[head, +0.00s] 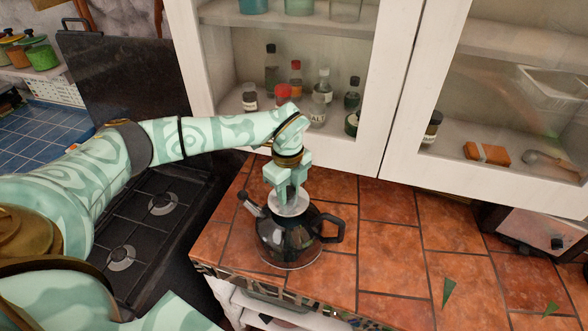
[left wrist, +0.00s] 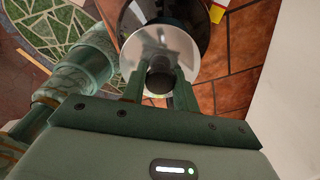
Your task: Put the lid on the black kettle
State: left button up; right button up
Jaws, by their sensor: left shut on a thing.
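The black kettle (head: 272,238) stands upright on the tiled counter, with its spout to the left and its handle to the right. My left gripper (head: 289,190) is above the kettle, pointing down, shut on the dark knob of the lid. The lid (head: 290,207) is a pale, shiny disc over the kettle's top. In the left wrist view the lid (left wrist: 133,56) covers part of the dark kettle (left wrist: 190,14), and the knob (left wrist: 159,80) is between the fingers (left wrist: 160,84). I cannot tell whether the lid touches the rim. My right gripper is not in view.
A black stove (head: 140,228) adjoins the counter on the left. A white glass-fronted cabinet (head: 385,100) with bottles stands close behind my gripper. The orange-tiled counter (head: 395,240) is clear right of the kettle. A metal appliance (head: 535,235) stands at the far right.

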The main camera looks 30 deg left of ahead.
aim_at(289, 201)
pick_arm(q)
jog(key=shift+w+a+r+n, duration=0.2)
jog(key=shift+w+n, duration=0.25)
jog(key=shift+n, duration=0.65)
jog(key=shift+f, duration=0.2)
jog(key=shift+s+f+b, duration=0.1)
jog(key=shift+f+b, duration=0.45)
jog(key=shift+b, duration=0.05)
notch_tip(289, 201, down, 3)
jog(key=shift+r+b, duration=0.15)
jog(key=shift+b, duration=1.05)
jog(key=shift+f+b, duration=0.45)
jog(key=shift+f, duration=0.4)
jog(key=shift+r+p, duration=0.1)
jog(key=shift+p, duration=0.4)
jog(key=shift+f, duration=0.45)
